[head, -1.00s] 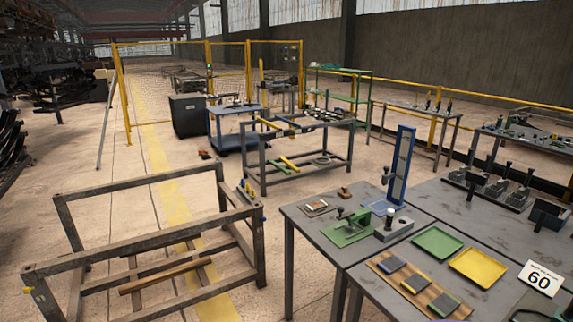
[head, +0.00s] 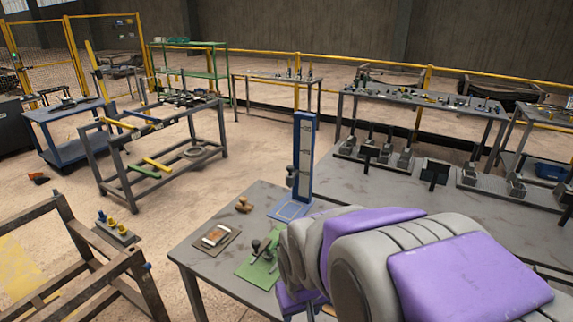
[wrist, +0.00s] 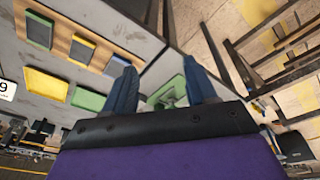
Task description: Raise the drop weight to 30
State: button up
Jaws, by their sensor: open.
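A blue upright column with a pale scale strip (head: 304,155) stands on a blue-edged base at the back of the near grey table. A dark weight with a round knob (head: 291,179) sits on its left side, around mid-height or lower. The scale marks are too small to read. My gripper (wrist: 160,85) shows in the wrist view with two blue fingers apart and nothing between them. My grey and purple arm covers the right part of the near table in the head view, and the fingers do not show there. I cannot make out the column in the wrist view.
The wrist view shows a yellow tray (wrist: 43,86) and a green tray (wrist: 88,99). A dark metal frame (head: 80,260) stands left.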

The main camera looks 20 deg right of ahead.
jog(key=w+d+t+h+p, duration=0.15)
jog(key=w+d+t, duration=0.35)
jog(key=w, duration=1)
jog(key=w+d+t+p, duration=0.25)
jog(key=w+d, duration=0.35)
jog(key=w, duration=0.9)
jog(key=t+p, duration=0.2)
jog(key=t, duration=0.6)
send_near(292, 170)
jog(key=shift+m, duration=0.3)
jog(key=w, duration=0.3)
jog(key=w+b, duration=0.1)
jog(key=w, duration=0.2)
jog(key=w+d, duration=0.1)
jog(key=w, duration=0.2)
jog(key=shift+w+b, duration=0.2)
jog(key=shift+b, duration=0.15)
jog(key=shift+w+d+r, duration=0.1)
jog(key=shift+w+d, duration=0.05)
jog(key=shift+w, duration=0.85)
jog(key=shift+c, duration=0.2)
grip_shut()
